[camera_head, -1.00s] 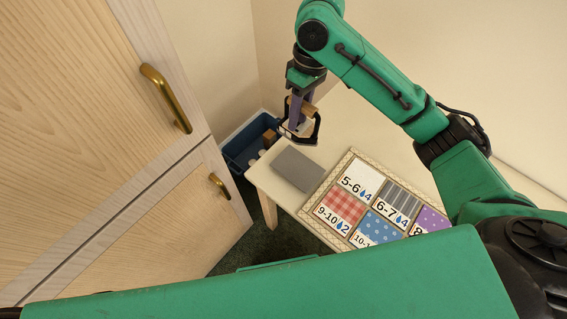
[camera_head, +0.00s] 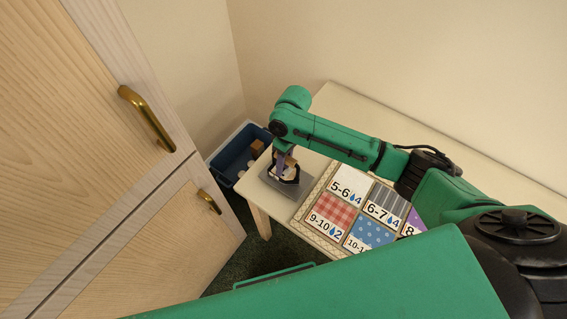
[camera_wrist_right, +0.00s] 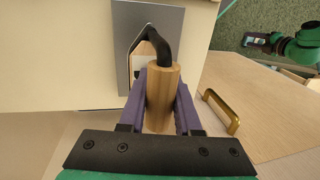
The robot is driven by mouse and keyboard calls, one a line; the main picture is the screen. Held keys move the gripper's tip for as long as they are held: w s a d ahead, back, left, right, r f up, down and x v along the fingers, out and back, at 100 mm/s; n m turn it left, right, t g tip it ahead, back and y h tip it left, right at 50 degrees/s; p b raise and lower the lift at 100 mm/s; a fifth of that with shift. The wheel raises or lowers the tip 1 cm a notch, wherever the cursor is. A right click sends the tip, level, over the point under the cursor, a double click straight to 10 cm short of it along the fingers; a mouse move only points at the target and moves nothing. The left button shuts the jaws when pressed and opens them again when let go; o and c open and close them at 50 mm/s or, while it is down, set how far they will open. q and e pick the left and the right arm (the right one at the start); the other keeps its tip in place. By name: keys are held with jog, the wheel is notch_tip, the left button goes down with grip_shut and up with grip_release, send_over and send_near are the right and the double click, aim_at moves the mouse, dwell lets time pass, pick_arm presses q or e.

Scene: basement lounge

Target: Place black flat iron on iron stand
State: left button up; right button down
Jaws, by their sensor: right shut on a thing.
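My right gripper (camera_head: 281,160) is shut on the wooden handle of the black flat iron (camera_head: 291,178). In the right wrist view the purple fingers (camera_wrist_right: 162,88) clasp the handle from both sides, and the iron's black arm (camera_wrist_right: 153,36) curves away from it. The iron is over the grey flat iron stand (camera_head: 296,200), which also shows in the right wrist view (camera_wrist_right: 123,62). I cannot tell whether the iron touches the stand. My left gripper (camera_wrist_right: 256,40) shows small at the right wrist view's upper right; its jaws are too small to read.
The stand lies at the near-left end of a cream table (camera_head: 331,103), beside a patterned board (camera_head: 334,211) with numbered squares. A blue bin (camera_head: 233,157) is on the floor beyond the table end. A wooden cabinet (camera_head: 70,130) with brass handles fills the left side.

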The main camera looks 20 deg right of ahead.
jog(key=c, duration=0.6)
grip_release()
jog(key=shift+f, duration=0.1)
notch_tip(320, 180, up, 12)
jog(key=w+d, duration=0.1)
jog(key=shift+w+d+b, duration=0.3)
jog(key=shift+d+b, duration=0.05)
